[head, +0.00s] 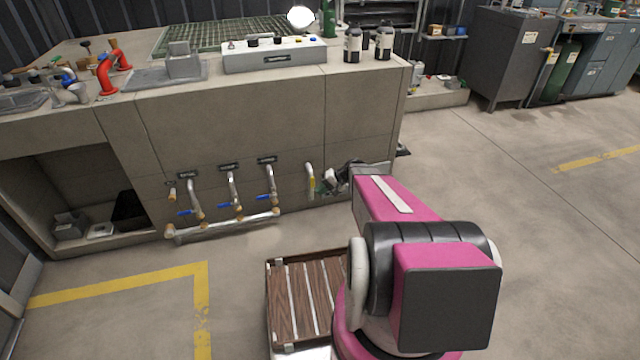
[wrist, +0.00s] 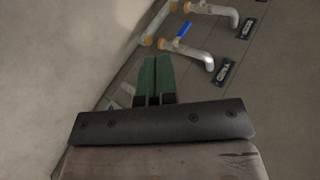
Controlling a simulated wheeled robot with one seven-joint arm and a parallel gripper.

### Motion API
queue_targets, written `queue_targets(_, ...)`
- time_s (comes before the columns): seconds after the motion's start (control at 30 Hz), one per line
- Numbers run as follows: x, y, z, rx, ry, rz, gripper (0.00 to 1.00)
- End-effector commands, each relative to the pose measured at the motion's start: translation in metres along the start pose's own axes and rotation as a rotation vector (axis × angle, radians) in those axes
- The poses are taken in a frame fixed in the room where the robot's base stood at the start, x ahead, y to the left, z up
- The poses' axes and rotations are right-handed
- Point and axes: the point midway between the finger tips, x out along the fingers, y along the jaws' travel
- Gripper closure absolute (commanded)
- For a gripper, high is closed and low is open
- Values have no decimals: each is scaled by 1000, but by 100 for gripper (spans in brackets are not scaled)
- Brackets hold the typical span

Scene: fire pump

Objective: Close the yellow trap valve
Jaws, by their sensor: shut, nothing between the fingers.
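The yellow valve handle (head: 311,185) is on a short bent pipe on the front of the bench, to the right of three pipes with blue handles. It appears to hang along the pipe, but it is too small to tell its exact angle. My gripper (head: 325,187) is low by the bench front, just right of the yellow handle; I cannot tell whether they touch. In the wrist view, the green fingers of my gripper (wrist: 157,72) are together with nothing between them. The yellow handle does not show there.
Three pipes with blue handles (head: 235,205) join a horizontal pipe (head: 225,228) low on the bench. One blue handle shows in the wrist view (wrist: 183,30). A wood-slatted platform (head: 305,300) is beside my base. Open floor (head: 530,250) lies to the right.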

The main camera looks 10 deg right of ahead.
Motion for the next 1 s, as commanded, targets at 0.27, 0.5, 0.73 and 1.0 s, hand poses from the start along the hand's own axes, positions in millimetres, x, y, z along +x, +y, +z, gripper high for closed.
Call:
queue_targets(0.27,9,77,-96,70,191,-358,100)
queue_targets(0.5,-3,142,-151,110,384,-587,100)
queue_targets(0.73,-13,173,-170,127,483,-678,100)
queue_targets(1.0,-15,175,-170,127,494,-687,100)
